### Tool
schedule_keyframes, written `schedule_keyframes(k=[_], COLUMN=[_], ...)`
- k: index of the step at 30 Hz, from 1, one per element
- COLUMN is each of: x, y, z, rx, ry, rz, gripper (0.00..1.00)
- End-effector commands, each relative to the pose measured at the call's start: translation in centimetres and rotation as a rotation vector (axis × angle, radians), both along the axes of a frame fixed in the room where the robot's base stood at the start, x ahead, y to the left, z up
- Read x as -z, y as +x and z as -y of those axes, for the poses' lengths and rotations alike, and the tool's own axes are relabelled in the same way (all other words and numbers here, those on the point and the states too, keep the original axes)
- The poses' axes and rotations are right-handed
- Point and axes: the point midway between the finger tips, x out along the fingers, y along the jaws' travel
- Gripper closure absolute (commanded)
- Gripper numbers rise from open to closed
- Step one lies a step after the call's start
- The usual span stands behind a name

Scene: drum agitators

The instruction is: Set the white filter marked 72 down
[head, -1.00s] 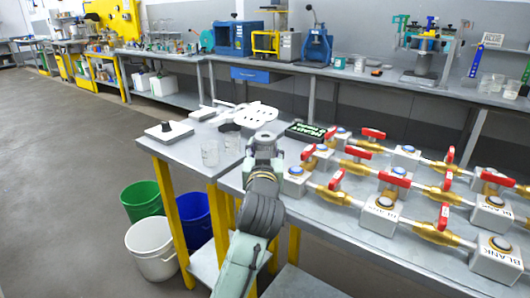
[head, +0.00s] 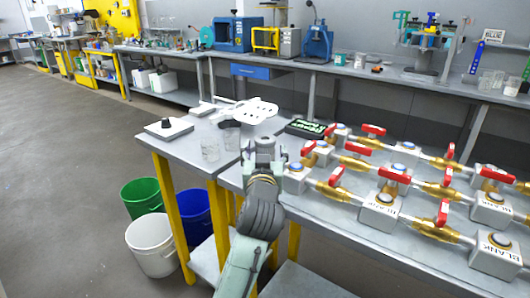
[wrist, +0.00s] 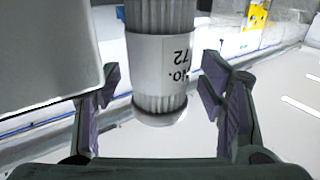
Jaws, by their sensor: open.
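The white filter marked 72 (wrist: 160,62) is a ribbed cylinder with a smooth label band in the wrist view. Its number reads upside down there. One end of it shows; the other runs out of the top of the picture. My gripper (wrist: 162,100) is open, with one purple-padded finger on each side of the filter and a visible gap on both sides. In the head view my gripper (head: 265,150) is over the grey table near the valve fixtures. I cannot pick out the filter there, and what supports it is not clear.
A white plate with holes (head: 252,112), a white block with a black knob (head: 166,128), clear beakers (head: 210,149) and a dark tray (head: 305,128) lie nearby. Red-handled valve fixtures (head: 380,205) fill the right. A pale block (wrist: 45,50) is close by the left finger.

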Motion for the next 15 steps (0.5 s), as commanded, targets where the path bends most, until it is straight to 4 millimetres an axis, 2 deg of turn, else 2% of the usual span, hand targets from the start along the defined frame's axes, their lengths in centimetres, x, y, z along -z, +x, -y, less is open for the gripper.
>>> schedule_keyframes(k=[6, 8, 11, 15], x=[-0.5, -0.2, -0.1, -0.1], y=[-0.1, -0.9, -2.6, -6.0], z=[0.0, 0.0, 0.0, -0.2], rx=[0.0, 0.001, 0.002, 0.002], ry=[0.001, -0.001, -0.003, -0.003], rz=[0.001, 0.002, 0.002, 0.004], gripper=[0.36, 0.36, 0.36, 0.36])
